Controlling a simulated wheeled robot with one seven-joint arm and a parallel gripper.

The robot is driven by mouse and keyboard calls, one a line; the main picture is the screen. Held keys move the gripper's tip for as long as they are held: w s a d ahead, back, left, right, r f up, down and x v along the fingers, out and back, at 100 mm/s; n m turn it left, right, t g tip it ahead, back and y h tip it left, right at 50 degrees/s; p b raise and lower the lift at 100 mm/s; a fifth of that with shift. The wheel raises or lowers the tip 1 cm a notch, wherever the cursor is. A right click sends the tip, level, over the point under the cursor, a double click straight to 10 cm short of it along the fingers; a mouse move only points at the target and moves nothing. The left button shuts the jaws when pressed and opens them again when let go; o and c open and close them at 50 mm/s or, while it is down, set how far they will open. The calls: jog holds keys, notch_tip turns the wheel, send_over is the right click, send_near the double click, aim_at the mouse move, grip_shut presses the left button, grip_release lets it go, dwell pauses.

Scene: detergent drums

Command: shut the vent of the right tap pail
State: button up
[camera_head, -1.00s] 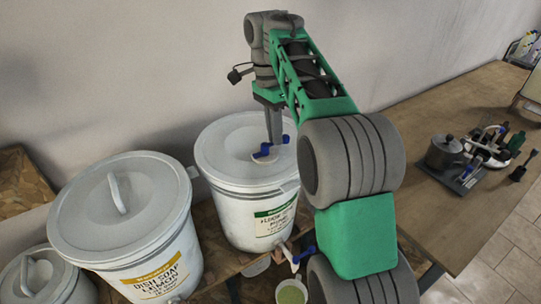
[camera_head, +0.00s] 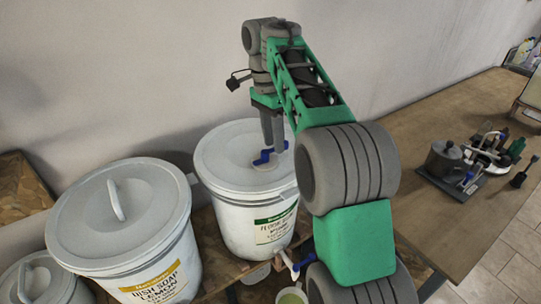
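The right tap pail (camera_head: 238,215) is a white drum with a green-banded label, standing right of the dish soap pail (camera_head: 150,265). Its lid (camera_head: 222,150) is on. A blue vent piece (camera_head: 264,158) sits on a pale round base on this lid. My gripper (camera_head: 272,147) points down over the vent, with its grey fingers close to or touching the blue piece; contact is unclear. The fingers partly hide the vent, and the gap between their tips is hard to make out. The pail's tap has a blue handle (camera_head: 304,262) low at its front right.
A cup with green contents (camera_head: 291,297) stands below the tap, partly cut off. Another lidded pail (camera_head: 45,285) is at the lower left. A wooden table (camera_head: 440,120) at right holds a grey pot (camera_head: 443,160) and small items. The wall is close behind the pails.

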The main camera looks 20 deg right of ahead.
jog(key=o, duration=0.3)
jog(key=r+p, duration=0.2)
jog(key=shift+w+a+r+p, duration=0.1)
jog(key=shift+w+r+p, duration=0.2)
jog(key=shift+p, duration=0.05)
jog(key=shift+w+a+r+p, duration=0.1)
jog(key=shift+w+r+p, duration=0.2)
jog(key=shift+r, duration=0.6)
